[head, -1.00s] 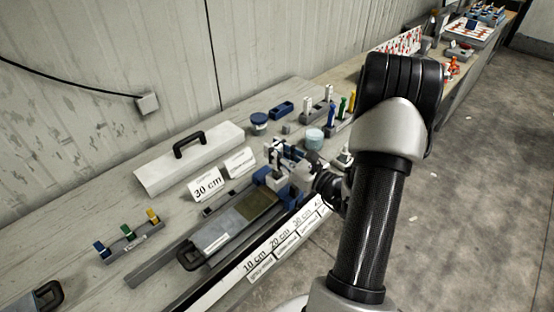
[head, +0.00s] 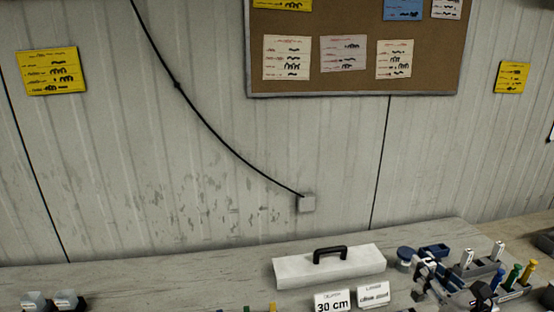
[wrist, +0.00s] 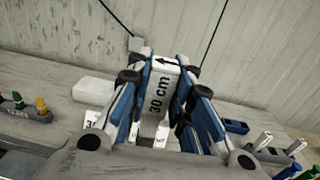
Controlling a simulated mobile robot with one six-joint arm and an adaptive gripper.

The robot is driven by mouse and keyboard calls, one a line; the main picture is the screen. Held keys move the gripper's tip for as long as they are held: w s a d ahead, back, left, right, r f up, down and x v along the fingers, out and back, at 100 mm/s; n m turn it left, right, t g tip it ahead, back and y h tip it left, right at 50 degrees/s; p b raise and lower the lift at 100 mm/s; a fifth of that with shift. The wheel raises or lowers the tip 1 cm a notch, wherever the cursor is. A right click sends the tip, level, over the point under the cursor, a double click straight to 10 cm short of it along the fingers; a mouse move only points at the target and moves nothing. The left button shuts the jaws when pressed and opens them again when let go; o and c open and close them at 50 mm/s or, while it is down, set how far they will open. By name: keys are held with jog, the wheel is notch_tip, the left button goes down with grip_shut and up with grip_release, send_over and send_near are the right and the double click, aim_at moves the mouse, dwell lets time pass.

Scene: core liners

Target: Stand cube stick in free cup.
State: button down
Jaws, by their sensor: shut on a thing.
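My gripper (wrist: 162,72) is shut on a white block marked "30 cm" with a black arrow (wrist: 158,98), seen between the blue-and-black fingers in the wrist view. In the head view my gripper (head: 428,272) is at the lower right, over the bench by the white case; the block is hard to make out there. I cannot pick out a cube stick for certain. A blue-lidded round pot (head: 405,253) stands left of my gripper.
A white case (head: 330,268) with a black handle and "30 cm" sign (head: 332,303) stand on the bench. A blue tray (head: 434,250) and racks of white (head: 497,250), blue, green and yellow sticks (head: 512,275) are at right. Bench left of the case looks largely clear.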

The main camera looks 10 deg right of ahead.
jog(key=a+f+n+y, duration=0.1)
jog(key=a+f+y, duration=0.1)
jog(key=a+f, duration=0.3)
jog(key=w+a+f+n+g+y, duration=0.1)
jog(key=a+f, duration=0.4)
jog(key=a, duration=0.7)
jog(key=a+f+n+g+y, duration=0.1)
jog(key=a+f, duration=0.3)
jog(key=a, duration=0.4)
jog(key=shift+w+a+f+n+y+b, duration=0.15)
jog(key=shift+w+f+n+y+b, duration=0.2)
jog(key=shift+n+y, duration=0.4)
jog(key=shift+y, duration=0.35)
